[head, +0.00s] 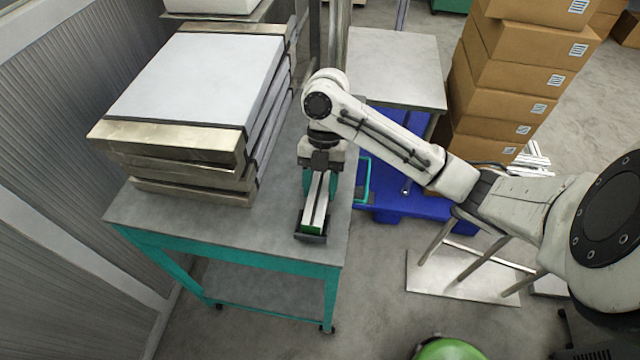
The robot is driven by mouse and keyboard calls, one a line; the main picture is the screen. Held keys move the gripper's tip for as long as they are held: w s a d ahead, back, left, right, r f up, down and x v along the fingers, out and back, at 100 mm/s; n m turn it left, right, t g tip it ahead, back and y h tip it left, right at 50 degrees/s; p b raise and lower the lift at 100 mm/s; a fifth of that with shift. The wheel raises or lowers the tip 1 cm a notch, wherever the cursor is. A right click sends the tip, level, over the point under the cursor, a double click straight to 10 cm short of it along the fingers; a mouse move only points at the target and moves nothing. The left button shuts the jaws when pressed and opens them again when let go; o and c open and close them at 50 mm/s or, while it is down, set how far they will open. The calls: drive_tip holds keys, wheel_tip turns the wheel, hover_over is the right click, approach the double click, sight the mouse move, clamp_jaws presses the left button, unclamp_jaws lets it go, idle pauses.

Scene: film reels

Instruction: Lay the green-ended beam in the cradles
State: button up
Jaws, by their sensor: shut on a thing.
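The beam (316,204) is light grey with a dark line along its length and a green near end (312,229). It points towards the front of the teal-framed workbench. My gripper (320,178) is over the beam's far part, pointing down and shut on it. The near end is at a dark cradle (310,239) close to the bench's front right corner. I cannot tell whether it rests in that cradle or sits just above it. The beam's far end and any cradle there are hidden behind my gripper and wrist.
A stack of wide white-topped slabs (195,80) fills the bench's left side, close to my gripper. The bench's front strip (215,228) is clear. To the right are a grey table (397,68), a blue platform (395,185) and stacked cardboard boxes (508,75).

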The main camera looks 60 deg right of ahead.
drive_tip(key=shift+f, duration=0.3)
drive_tip(key=o, duration=1.3)
drive_tip(key=shift+r, duration=0.1)
drive_tip(key=shift+r+p, duration=0.3)
drive_tip(key=shift+r, duration=0.15)
drive_tip(key=v, duration=1.2)
drive_tip(key=shift+r, duration=0.1)
